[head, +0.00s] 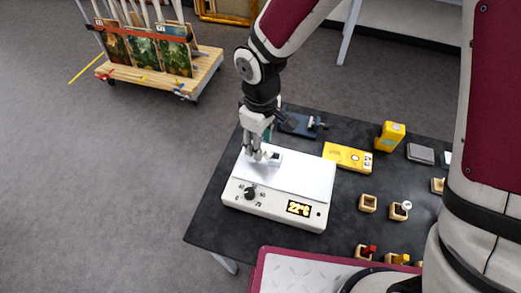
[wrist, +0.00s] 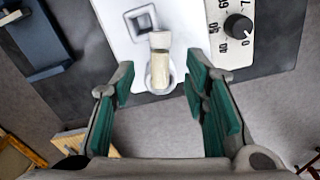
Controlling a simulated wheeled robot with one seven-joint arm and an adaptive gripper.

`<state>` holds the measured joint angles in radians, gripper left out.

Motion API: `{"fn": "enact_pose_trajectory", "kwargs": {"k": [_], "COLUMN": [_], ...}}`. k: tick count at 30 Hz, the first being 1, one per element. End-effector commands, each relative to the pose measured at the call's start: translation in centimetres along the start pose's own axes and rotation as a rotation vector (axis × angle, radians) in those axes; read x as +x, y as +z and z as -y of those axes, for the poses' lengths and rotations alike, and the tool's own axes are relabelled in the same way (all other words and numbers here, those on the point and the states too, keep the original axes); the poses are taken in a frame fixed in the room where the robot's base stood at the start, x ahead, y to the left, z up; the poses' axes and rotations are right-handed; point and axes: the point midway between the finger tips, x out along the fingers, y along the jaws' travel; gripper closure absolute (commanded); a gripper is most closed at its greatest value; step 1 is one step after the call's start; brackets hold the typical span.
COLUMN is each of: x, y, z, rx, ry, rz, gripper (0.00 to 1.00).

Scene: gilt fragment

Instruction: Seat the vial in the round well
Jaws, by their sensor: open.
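The vial (wrist: 160,70), pale with a white cap, stands on the white heater block in the wrist view. The round well (wrist: 174,76) shows as a raised ring around the vial's lower end; how deep the vial sits is hard to tell. A square well (wrist: 133,18) lies just beyond it, partly behind the cap. My gripper (wrist: 158,82) is open, its green-padded fingers apart on either side of the vial and not touching it. In the head view my gripper (head: 257,153) is low over the back left of the heater block (head: 300,172), and the vial is hard to make out.
The heater has a dark knob (head: 250,193) and a lit display (head: 299,208). A yellow instrument (head: 348,157), a yellow box (head: 390,136) and small wooden holders (head: 368,203) stand to the right on the dark table (head: 205,225). A blue-grey fixture (head: 298,124) stands behind the heater.

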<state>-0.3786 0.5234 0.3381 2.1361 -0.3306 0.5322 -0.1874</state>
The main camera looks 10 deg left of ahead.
Motion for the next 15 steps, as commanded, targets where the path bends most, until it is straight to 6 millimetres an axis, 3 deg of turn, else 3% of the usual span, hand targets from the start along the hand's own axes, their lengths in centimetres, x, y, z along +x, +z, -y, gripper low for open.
{"fn": "enact_pose_trajectory", "kwargs": {"k": [6, 14, 15], "x": [2.2, 2.5, 2.4], "y": [0.1, 0.0, 0.0], "z": [0.1, 0.0, 0.0], "rx": [-0.001, 0.0, 0.0], "ry": [-0.001, 0.001, 0.001], "rz": [0.0, -0.001, -0.001], "gripper": [0.59, 0.59, 0.65]}}
